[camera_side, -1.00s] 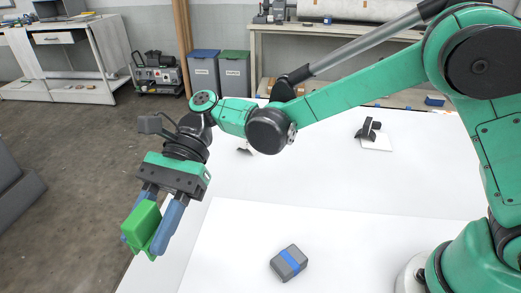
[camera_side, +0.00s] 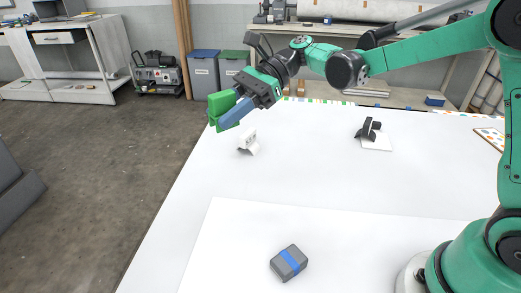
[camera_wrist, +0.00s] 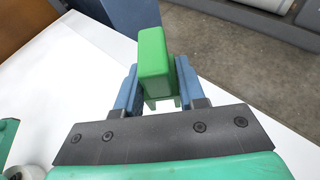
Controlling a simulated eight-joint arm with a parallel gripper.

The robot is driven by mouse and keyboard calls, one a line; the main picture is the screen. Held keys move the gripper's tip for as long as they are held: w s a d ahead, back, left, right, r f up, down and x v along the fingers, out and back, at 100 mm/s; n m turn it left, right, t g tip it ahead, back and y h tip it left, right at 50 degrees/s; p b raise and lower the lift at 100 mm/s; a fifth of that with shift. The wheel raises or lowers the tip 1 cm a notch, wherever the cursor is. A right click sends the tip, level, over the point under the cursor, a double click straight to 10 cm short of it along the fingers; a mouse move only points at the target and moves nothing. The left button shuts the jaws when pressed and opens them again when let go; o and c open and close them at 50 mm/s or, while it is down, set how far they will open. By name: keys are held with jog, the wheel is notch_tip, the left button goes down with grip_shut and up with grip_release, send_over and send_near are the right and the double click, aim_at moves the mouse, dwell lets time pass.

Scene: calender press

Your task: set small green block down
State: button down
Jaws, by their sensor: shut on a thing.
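The small green block (camera_side: 221,101) is held between the blue fingers of my gripper (camera_side: 232,108), at the left part of the white table in the side view. The gripper is raised and tilted, pointing left and down. In the wrist view the green block (camera_wrist: 153,65) sits between the two fingers of my gripper (camera_wrist: 157,85), standing out above them. Another green part shows just below the block there; I cannot tell whether it belongs to it. The block appears clear of the table surface (camera_side: 180,215).
A grey block with a blue band (camera_side: 289,262) lies on a white sheet at the front. A small white folded piece (camera_side: 248,144) stands below my gripper. A black clip-like piece on a white square (camera_side: 373,137) is farther right. The left table edge borders the open floor.

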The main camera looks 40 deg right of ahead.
aim_at(235, 202)
notch_tip(235, 202, down, 18)
jog(key=shift+f, duration=0.25)
jog(key=shift+f, duration=0.15)
jog(key=c, duration=0.5)
grip_release()
